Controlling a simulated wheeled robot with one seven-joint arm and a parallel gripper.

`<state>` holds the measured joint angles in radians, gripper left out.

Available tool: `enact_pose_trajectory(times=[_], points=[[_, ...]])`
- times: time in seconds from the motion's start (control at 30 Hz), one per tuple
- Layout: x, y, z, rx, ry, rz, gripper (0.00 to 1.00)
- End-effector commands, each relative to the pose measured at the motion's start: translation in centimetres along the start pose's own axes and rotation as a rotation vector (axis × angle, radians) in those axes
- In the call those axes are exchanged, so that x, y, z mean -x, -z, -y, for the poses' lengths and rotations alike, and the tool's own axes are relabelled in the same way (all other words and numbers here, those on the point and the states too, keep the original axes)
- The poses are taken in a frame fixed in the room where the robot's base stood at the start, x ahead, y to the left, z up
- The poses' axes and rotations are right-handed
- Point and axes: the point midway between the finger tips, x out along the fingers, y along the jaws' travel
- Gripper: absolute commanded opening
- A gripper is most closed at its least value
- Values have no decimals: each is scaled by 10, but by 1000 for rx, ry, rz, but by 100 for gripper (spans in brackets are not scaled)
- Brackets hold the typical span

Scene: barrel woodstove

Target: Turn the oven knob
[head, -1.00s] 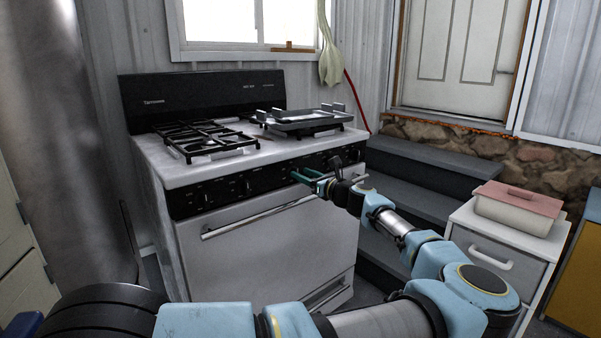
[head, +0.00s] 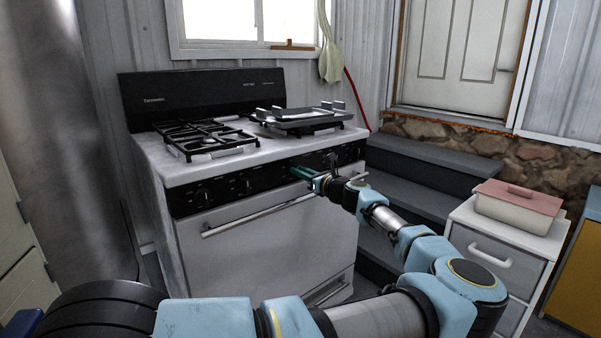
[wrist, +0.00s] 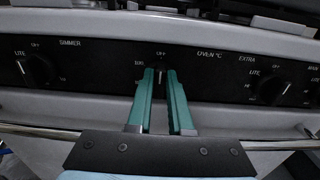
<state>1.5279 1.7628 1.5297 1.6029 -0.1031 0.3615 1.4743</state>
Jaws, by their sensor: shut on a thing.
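The oven knob (wrist: 161,74) is a small black knob on the stove's black control panel, under an "OFF" mark and left of the words "OVEN °C" in the wrist view. My gripper (wrist: 161,78) has its two green fingers on either side of the knob, shut on it. The fingers cover part of the knob and some of its dial marks. In the head view, my gripper (head: 300,171) reaches the panel of the white stove (head: 270,251) from the right, and the knob is hidden there.
Burner knobs (wrist: 36,70) (wrist: 272,88) sit on both sides. The oven door handle (head: 255,217) runs below the panel. A griddle pan (head: 303,117) lies on the stovetop. Dark steps (head: 430,158) and a white cabinet (head: 492,262) with a lidded dish (head: 515,209) stand at right.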

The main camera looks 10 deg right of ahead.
Motion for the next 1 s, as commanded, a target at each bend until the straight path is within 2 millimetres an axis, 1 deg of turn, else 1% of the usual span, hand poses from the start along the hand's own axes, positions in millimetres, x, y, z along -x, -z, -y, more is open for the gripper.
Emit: enact_pose_trajectory(times=[0.33, 0.57, 0.77, 1.0], points=[[0, 0, 0, 2, 1, 0, 0], [0, 2, 0, 51, 1, -1, 0], [0, 3, -2, 170, 0, -1, 0], [0, 5, -4, 386, 1, -1, 0]])
